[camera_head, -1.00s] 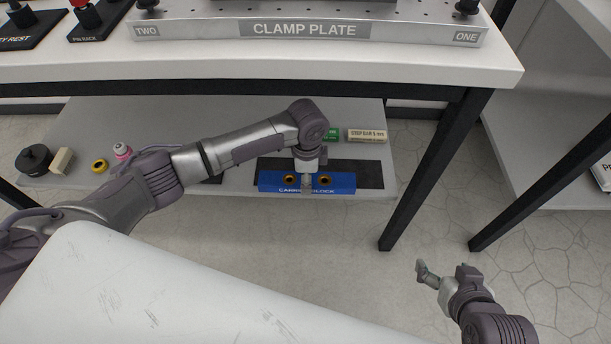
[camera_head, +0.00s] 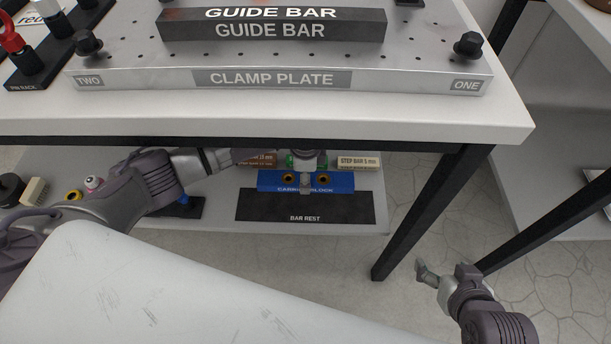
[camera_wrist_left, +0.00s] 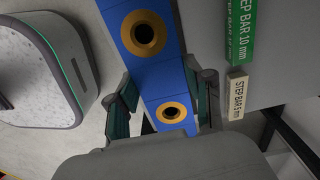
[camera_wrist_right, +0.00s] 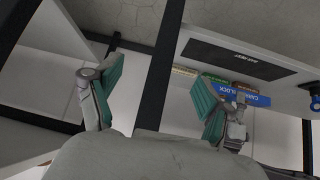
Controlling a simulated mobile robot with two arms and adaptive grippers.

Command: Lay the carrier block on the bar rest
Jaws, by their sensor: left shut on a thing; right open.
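The blue carrier block (camera_head: 270,181) hangs lengthwise over the lower shelf. My left gripper (camera_head: 305,183) is shut on its middle from above. In the left wrist view the block (camera_wrist_left: 160,84), with two brass-ringed holes, runs between the fingers (camera_wrist_left: 164,108). The bar rest (camera_head: 305,207) is a flat black plate on the shelf. In the head view the block's lower edge meets the rest's back edge; its height above the shelf is hard to tell. The right wrist view shows the block (camera_wrist_right: 250,98) beside the rest (camera_wrist_right: 238,60). My right gripper (camera_head: 428,275) is open and empty, out past the table leg.
Step bars (camera_head: 358,162) lie just behind the block on the shelf (camera_head: 225,222). The tabletop above carries the clamp plate (camera_head: 280,80) and guide bar (camera_head: 272,27). A black table leg (camera_head: 430,215) stands right of the shelf. Small parts lie at the shelf's left.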

